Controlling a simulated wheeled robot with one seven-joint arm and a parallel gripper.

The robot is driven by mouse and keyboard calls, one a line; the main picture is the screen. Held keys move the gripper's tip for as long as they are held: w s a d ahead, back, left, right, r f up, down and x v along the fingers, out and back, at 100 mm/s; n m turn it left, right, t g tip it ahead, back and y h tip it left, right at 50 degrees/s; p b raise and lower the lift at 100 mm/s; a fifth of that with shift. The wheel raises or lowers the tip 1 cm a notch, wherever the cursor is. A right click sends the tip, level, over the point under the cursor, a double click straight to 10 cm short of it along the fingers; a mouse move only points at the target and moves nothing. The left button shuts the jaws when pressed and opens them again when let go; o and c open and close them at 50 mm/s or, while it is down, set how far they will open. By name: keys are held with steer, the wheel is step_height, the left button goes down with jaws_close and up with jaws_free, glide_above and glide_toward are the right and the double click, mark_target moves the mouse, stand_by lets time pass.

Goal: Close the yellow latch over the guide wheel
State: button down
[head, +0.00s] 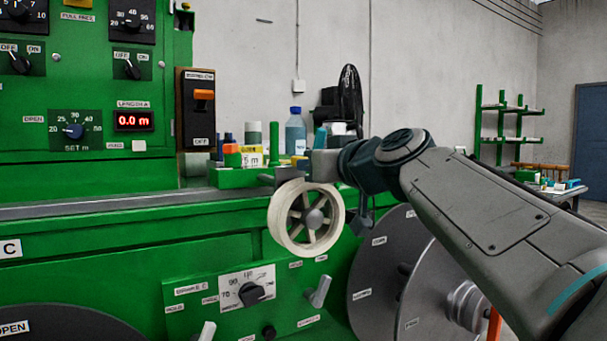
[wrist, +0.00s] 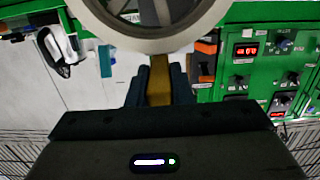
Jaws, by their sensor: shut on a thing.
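The guide wheel (head: 306,219) is a cream spoked wheel at the front of the green machine in the head view. Its pale rim also fills the top of the wrist view (wrist: 150,40). In the wrist view my gripper (wrist: 159,84) is shut on a short yellow-brown bar, the yellow latch (wrist: 159,92), between its two dark fingers. The latch's upper end meets the lower edge of the rim in that picture; I cannot tell if they touch. In the head view my fingertips and the latch cannot be made out clearly behind the wheel.
The green machine (head: 100,260) fills the left, with dials and a red display (head: 134,121). Bottles and small blocks, including a blue bottle (head: 295,130), stand on the ledge behind the wheel. A large grey reel (head: 385,280) sits below my arm. A lever (head: 319,291) protrudes under the wheel.

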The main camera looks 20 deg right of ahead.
steer(key=shift+f, duration=0.1)
stand_by(0.3)
steer(key=c, duration=1.3)
jaws_free()
